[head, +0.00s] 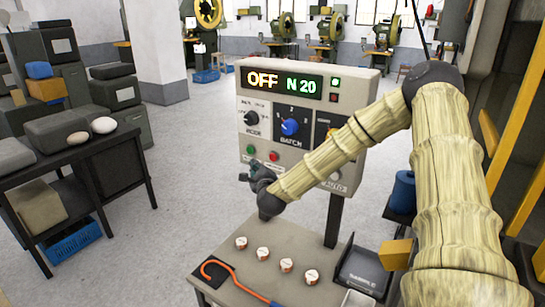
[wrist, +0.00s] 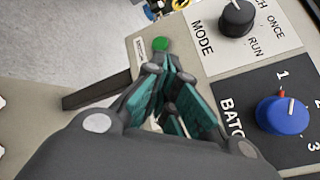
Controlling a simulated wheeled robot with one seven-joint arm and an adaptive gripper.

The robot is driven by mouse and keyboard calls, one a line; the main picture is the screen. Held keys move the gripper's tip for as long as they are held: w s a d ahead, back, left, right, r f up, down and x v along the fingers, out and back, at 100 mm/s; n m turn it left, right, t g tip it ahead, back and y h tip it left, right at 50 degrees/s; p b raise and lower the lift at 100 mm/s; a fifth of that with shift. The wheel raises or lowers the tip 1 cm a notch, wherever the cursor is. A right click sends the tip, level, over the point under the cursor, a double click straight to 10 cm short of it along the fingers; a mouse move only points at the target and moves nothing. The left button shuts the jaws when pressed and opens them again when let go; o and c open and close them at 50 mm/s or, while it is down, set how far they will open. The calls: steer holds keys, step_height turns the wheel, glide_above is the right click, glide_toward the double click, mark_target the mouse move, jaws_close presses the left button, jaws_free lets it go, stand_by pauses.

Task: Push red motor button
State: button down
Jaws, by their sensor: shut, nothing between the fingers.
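The control panel (head: 308,98) is a light box whose display reads OFF and N 20. The small red button (head: 274,156) is on its lower left, right of the green button (head: 250,150). My gripper (head: 246,178) is shut and empty, in front of the panel's lower left corner and just below the buttons in the head view. In the wrist view the shut fingers (wrist: 168,72) point at the panel, close to the green button (wrist: 160,44). The red button does not show there and may be hidden behind the fingers. I cannot tell whether the fingers touch the panel.
A black MODE knob (head: 251,118) and a blue BATCH knob (head: 290,127) sit above the buttons. Below, a small table (head: 222,292) holds several round white-topped pieces, an orange hook (head: 232,281) and a black tray (head: 363,270). A dark bench (head: 92,150) stands at left; the floor between is clear.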

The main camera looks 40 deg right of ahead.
mark_target(273, 157)
steer(key=shift+w+d, duration=0.35)
steer(key=shift+d, duration=0.5)
steer(key=shift+w+d, duration=0.35)
steer(key=shift+d, duration=0.45)
steer(key=shift+w+d, duration=0.35)
steer(key=shift+d, duration=0.5)
steer(key=shift+d, duration=0.1)
steer(key=shift+w+d+b, duration=0.1)
steer(key=shift+d+b, duration=0.15)
steer(key=shift+b, duration=0.15)
steer(key=shift+w+d, duration=0.2)
steer(key=shift+d, duration=0.25)
stand_by(0.5)
steer(key=shift+a+b, duration=0.2)
steer(key=shift+b, duration=0.15)
steer(key=shift+s+a, duration=0.35)
steer(key=shift+a, duration=0.3)
steer(key=shift+b, duration=0.3)
